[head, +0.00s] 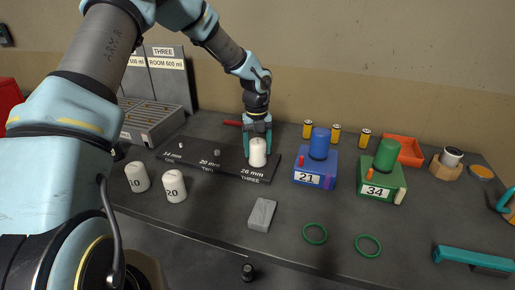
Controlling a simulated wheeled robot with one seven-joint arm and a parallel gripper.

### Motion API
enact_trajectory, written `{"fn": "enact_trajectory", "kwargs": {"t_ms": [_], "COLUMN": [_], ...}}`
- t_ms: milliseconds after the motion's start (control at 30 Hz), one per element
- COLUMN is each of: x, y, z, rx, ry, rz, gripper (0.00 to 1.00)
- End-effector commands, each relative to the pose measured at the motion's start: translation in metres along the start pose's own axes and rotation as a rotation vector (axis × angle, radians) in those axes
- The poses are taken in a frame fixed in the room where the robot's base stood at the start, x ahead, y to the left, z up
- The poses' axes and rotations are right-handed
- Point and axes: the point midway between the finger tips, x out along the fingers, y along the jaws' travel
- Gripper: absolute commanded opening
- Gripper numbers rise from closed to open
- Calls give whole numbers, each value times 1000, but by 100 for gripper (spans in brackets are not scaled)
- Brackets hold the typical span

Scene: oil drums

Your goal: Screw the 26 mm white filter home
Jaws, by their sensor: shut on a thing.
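A white filter (258,154) stands upright at the 26 mm place, marked THREE, on the dark plate (228,166). My gripper (258,138) comes down over it from above and is shut on it, with teal fingers at its sides. The filter's lower end is at the plate; the thread under it is hidden. The 14 mm and 20 mm places on the plate show small pale studs and no filter. Two more white filters stand on the table in front of the plate, one marked 20 (174,187) and one whose mark reads about 10 (137,178).
A blue block marked 21 (314,178) and a green block marked 34 (382,190) stand right of the plate. A grey block (262,214) and green rings (315,234) lie in front. Several yellow cylinders (336,132) and an orange tray (404,151) are behind.

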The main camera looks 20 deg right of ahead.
Motion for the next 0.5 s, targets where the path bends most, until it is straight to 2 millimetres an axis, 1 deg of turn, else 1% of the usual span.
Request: {"fn": "enact_trajectory", "kwargs": {"t_ms": [100, 167, 400, 433, 500], "x": [1, 1, 1, 1, 1], "y": [0, 0, 0, 0, 0], "z": [-1, -1, -1, -1, -1], "rx": [129, 164, 177, 177, 176], "ry": [5, 6, 6, 6, 5], "rz": [0, -1, 0, 0, 0], "gripper": [0, 0, 0, 75, 83]}}
